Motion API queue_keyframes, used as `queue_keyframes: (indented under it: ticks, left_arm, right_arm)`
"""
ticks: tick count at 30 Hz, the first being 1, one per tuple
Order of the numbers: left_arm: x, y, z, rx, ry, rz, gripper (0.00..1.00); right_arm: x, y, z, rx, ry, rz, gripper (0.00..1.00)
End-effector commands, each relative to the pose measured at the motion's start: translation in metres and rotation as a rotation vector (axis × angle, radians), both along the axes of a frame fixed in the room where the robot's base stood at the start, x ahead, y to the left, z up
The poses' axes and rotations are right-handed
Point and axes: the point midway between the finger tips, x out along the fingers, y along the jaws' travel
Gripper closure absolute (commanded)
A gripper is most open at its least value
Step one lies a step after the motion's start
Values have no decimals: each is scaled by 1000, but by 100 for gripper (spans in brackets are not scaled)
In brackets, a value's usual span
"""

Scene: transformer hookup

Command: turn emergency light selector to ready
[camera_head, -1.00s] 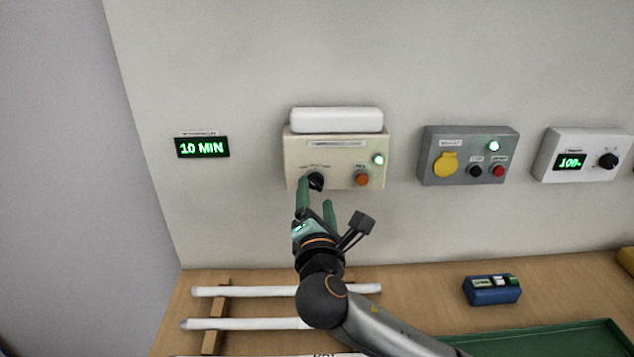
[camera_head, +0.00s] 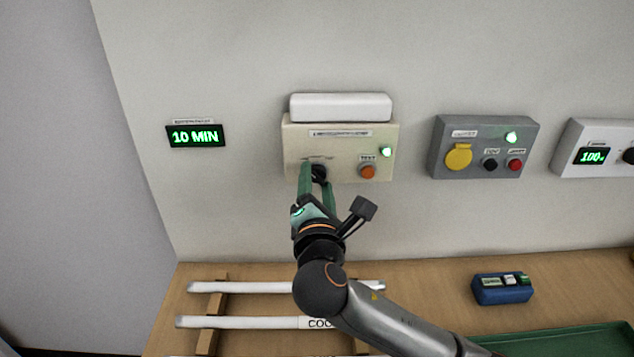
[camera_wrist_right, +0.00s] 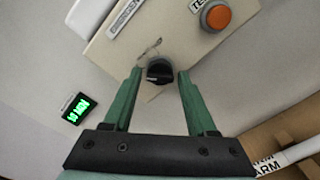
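The emergency light unit (camera_head: 300,145) is a cream box on the wall with a white lamp on top, a lit green light and an orange test button (camera_head: 367,172). Its black selector knob (camera_head: 319,173) is at the lower left of the box and also shows in the right wrist view (camera_wrist_right: 160,72). My right gripper (camera_head: 317,180) is open, with its green fingers on either side of the knob. In the right wrist view (camera_wrist_right: 158,84) a gap shows between each finger and the knob. The selector's markings are too small to read. My left gripper is out of view.
A black display (camera_head: 195,135) reading 10 MIN is on the wall at left. A grey box (camera_head: 485,130) and a white box (camera_head: 570,140) with a display are at right. Below, the wooden bench (camera_head: 420,290) holds white tubes (camera_head: 235,288), a blue device (camera_head: 502,289) and a green tray (camera_head: 560,343).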

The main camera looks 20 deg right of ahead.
Motion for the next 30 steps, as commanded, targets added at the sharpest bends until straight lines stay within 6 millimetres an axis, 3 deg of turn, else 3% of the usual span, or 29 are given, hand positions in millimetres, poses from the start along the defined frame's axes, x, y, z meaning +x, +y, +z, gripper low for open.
queue_keyframes:
  ticks: [2,15,30]
  left_arm:
    - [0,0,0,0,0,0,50]
    - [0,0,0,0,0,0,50]
    - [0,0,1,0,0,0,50]
  right_arm:
    - [0,0,0,0,0,0,53]
    - [0,0,0,0,1,-1,100]
    - [0,0,-1,79,-20,-1,100]
